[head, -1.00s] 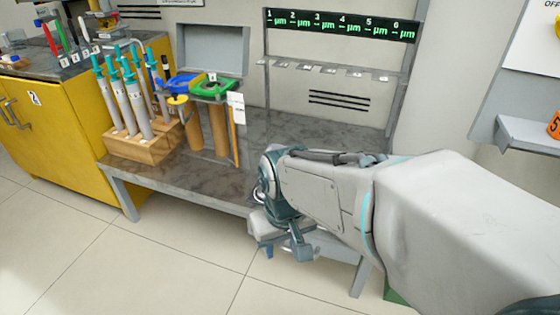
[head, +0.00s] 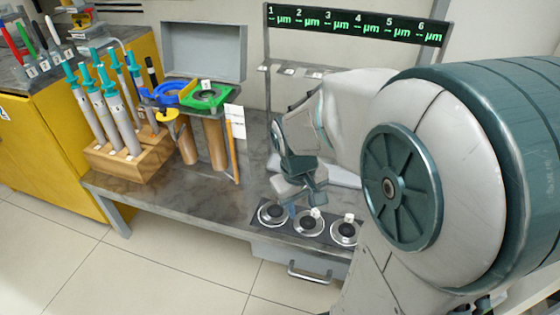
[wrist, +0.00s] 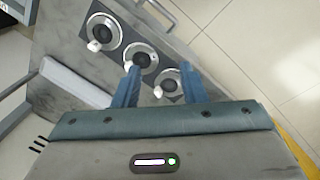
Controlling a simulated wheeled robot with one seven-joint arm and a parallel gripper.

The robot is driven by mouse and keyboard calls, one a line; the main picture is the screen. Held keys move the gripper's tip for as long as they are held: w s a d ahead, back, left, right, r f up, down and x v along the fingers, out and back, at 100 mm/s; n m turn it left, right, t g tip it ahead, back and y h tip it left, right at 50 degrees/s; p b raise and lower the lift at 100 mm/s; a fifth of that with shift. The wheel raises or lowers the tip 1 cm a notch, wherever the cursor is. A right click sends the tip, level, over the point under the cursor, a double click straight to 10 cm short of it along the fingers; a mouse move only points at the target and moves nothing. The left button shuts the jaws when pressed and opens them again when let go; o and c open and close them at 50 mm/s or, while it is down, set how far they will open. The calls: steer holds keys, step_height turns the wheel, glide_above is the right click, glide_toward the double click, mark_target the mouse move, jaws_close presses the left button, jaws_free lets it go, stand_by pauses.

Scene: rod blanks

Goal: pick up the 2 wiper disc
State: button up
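Three round metal discs with dark centres lie in a row on a dark mat near the bench's front edge. In the head view they are the left disc (head: 272,214), the middle disc (head: 308,224) and the right disc (head: 344,234). Small white tags stand by them, their numbers too small to read, so I cannot confirm which is 2. My gripper (head: 305,203) hangs above the left and middle discs, apart from them. In the wrist view its blue fingers (wrist: 159,67) are apart with nothing held; the middle disc (wrist: 140,58) is partly behind one finger, and another disc (wrist: 170,83) shows between them.
A wooden rack (head: 130,155) of teal-capped tools stands on the bench's left. A drawer handle (head: 308,274) juts out below the discs. A six-slot display (head: 355,27) hangs behind.

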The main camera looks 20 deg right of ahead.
steer(key=w+d+f+n+y+p, duration=0.1)
steer(key=w+d+f+n+p, duration=0.15)
steer(key=w+d, duration=0.3)
steer(key=w+d+f+n+p, duration=0.1)
steer(key=w+d+f+p, duration=0.1)
steer(key=w+d+f, duration=0.3)
steer(key=b, duration=0.4)
glide_above(317, 211)
step_height(317, 211, down, 8)
steer(key=shift+w+a, duration=0.15)
steer(key=shift+f+b, duration=1.25)
steer(key=shift+f, duration=1.5)
jaws_close()
